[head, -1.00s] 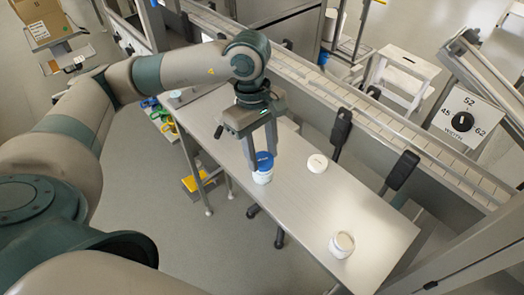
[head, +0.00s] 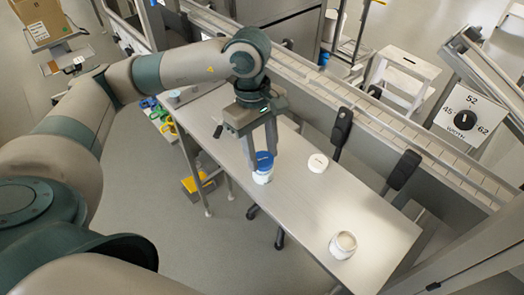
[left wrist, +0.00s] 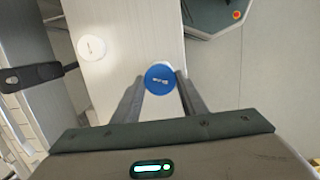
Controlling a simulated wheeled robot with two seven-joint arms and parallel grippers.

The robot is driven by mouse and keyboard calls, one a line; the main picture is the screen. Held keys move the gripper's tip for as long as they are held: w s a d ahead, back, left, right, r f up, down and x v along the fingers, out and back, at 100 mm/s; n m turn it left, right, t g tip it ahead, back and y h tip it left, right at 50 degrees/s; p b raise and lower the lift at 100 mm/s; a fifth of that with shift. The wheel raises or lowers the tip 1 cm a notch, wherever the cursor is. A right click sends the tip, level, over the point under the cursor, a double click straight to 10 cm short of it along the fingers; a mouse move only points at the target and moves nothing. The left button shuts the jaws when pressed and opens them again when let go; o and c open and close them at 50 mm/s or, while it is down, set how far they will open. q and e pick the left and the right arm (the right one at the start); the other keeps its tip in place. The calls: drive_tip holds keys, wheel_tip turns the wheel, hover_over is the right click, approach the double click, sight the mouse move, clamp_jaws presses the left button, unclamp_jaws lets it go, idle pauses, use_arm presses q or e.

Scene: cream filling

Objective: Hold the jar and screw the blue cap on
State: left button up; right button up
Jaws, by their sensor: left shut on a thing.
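A white jar (head: 262,177) stands upright near the front edge of the grey table, with the blue cap (head: 264,160) over its mouth. My left gripper (head: 262,153) points down from above and is shut on the blue cap. I cannot tell how tightly the cap sits on the jar's thread. My right gripper is not in view.
A white lid (head: 317,163) lies on the table (head: 300,208) right of the jar. Another white jar (head: 342,245) stands near the table's right end. A conveyor (head: 400,140) runs behind the table. The tabletop between lid and far jar is clear.

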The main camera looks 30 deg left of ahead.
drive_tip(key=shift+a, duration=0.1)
use_arm(q)
drive_tip(key=shift+f+b, duration=0.75)
drive_tip(key=shift+b, duration=0.25)
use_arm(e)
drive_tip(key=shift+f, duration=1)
use_arm(q)
drive_tip(key=o, duration=1.1)
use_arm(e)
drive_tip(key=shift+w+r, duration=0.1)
use_arm(q)
drive_tip(key=shift+w+r, duration=0.1)
drive_tip(key=shift+r, duration=0.35)
drive_tip(key=shift+w+a+r+b, duration=0.1)
drive_tip(key=shift+a+r+b, duration=0.3)
drive_tip(key=shift+r, duration=2.35)
drive_tip(key=shift+w+a+r+b, duration=0.1)
drive_tip(key=shift+a+r+b, duration=0.25)
drive_tip(key=shift+r, duration=2.35)
drive_tip(key=shift+w+a+r+b, duration=0.1)
drive_tip(key=shift+a+r+b, duration=0.3)
drive_tip(key=shift+r, duration=2.35)
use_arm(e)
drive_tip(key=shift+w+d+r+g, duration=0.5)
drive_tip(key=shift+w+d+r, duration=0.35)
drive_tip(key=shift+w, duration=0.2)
